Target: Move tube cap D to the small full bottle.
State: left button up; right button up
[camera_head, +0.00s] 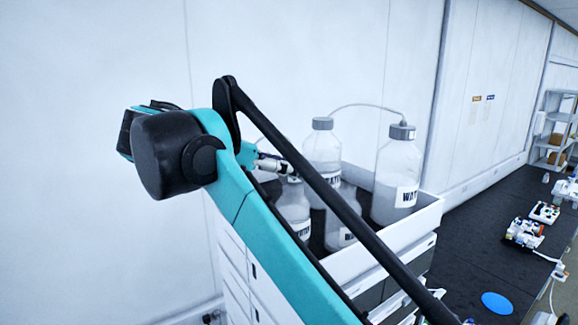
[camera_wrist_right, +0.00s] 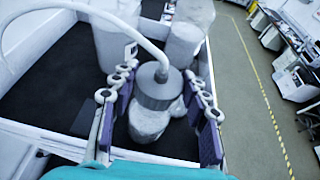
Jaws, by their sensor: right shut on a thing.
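My right gripper (camera_wrist_right: 157,76) is shut on a grey tube cap (camera_wrist_right: 156,92) with a pale tube (camera_wrist_right: 115,22) curving away to the left. I read no letter on the cap. A small pale bottle (camera_wrist_right: 148,126) is directly below the cap; whether the cap is seated on it I cannot tell. In the head view my right gripper (camera_head: 275,166) is partly hidden by my arm, close above the front left bottle (camera_head: 292,207). Another small bottle (camera_head: 341,228) stands in front, partly covered by my arm. My left gripper is not in view.
A white-walled tray (camera_head: 402,232) holds the bottles. Two larger bottles stand there: one at back left (camera_head: 322,150), one at right (camera_head: 396,168), its grey cap (camera_head: 402,131) bearing a tube. A dark bench (camera_head: 462,250) with equipment extends to the right. A wall is behind.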

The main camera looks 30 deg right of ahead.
jog(key=shift+s+f+b, duration=0.1)
jog(key=shift+f+b, duration=0.5)
jog(key=shift+f, duration=0.35)
jog(key=shift+f, duration=0.15)
jog(key=shift+f, duration=0.3)
jog(key=o, duration=1.6)
jog(key=shift+o, duration=0.2)
notch_tip(320, 180, up, 3)
jog(key=shift+f+p, duration=0.2)
jog(key=shift+p, duration=0.7)
jog(key=shift+r, duration=2.25)
